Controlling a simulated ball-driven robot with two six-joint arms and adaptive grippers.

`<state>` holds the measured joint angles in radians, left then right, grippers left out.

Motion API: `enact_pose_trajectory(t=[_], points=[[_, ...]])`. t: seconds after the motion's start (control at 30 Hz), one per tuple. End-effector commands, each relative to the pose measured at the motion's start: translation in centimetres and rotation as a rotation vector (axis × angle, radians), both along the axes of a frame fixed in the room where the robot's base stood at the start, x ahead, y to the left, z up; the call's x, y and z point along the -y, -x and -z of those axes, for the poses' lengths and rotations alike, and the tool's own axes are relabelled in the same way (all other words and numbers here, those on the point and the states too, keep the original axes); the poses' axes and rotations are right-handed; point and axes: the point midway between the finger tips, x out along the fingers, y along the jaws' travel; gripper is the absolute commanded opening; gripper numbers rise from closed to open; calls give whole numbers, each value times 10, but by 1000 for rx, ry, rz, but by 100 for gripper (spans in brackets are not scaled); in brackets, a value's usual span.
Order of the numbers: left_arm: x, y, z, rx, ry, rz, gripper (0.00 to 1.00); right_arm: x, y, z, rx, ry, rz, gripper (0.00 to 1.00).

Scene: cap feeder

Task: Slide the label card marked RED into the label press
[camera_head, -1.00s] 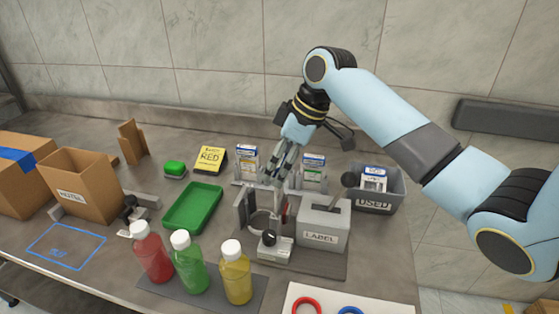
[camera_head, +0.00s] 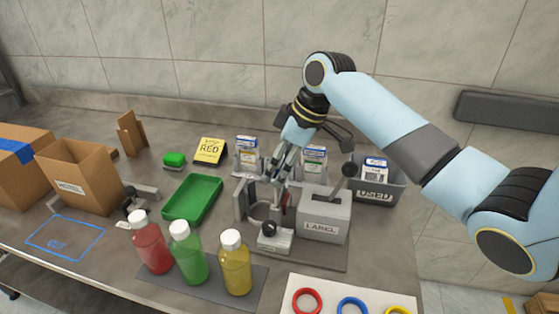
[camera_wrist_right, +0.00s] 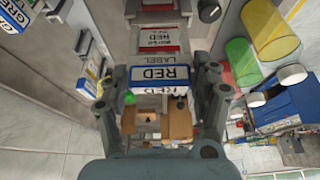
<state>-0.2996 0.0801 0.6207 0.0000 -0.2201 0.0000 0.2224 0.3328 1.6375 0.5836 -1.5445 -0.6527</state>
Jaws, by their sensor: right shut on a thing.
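My right gripper (camera_head: 283,168) is above the back left of the grey label press (camera_head: 323,222), which is marked LABEL and has a dark lever. In the right wrist view, the gripper (camera_wrist_right: 163,95) is shut on a white, blue-edged card marked RED (camera_wrist_right: 162,74). The card is level between the fingers. In the head view the fingers hide most of the card. My left gripper is not in view.
Label holders (camera_head: 247,158) stand behind the press. A USED bin (camera_head: 383,190) is at its right. Red (camera_head: 151,247), green (camera_head: 187,255) and yellow (camera_head: 235,265) bottles stand on a mat. A green tray (camera_head: 193,198) lies left.

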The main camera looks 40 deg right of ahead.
Motion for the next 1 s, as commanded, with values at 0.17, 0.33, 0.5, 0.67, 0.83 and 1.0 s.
enact_pose_trajectory(t=[0.17, 0.33, 0.5, 0.67, 0.83, 1.0], points=[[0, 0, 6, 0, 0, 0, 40, 0, 0, 14, 0, 0, -1, 39], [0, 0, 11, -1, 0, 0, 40, 0, 0, 27, -1, 1, 0, 39], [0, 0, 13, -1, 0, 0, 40, 0, 0, 33, 1, 1, -1, 39], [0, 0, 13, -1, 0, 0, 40, 0, 0, 32, 1, 1, -1, 39], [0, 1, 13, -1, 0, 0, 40, 0, 0, 33, 2, 0, -1, 39], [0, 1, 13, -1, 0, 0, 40, 0, 0, 34, 2, 0, -1, 65]])
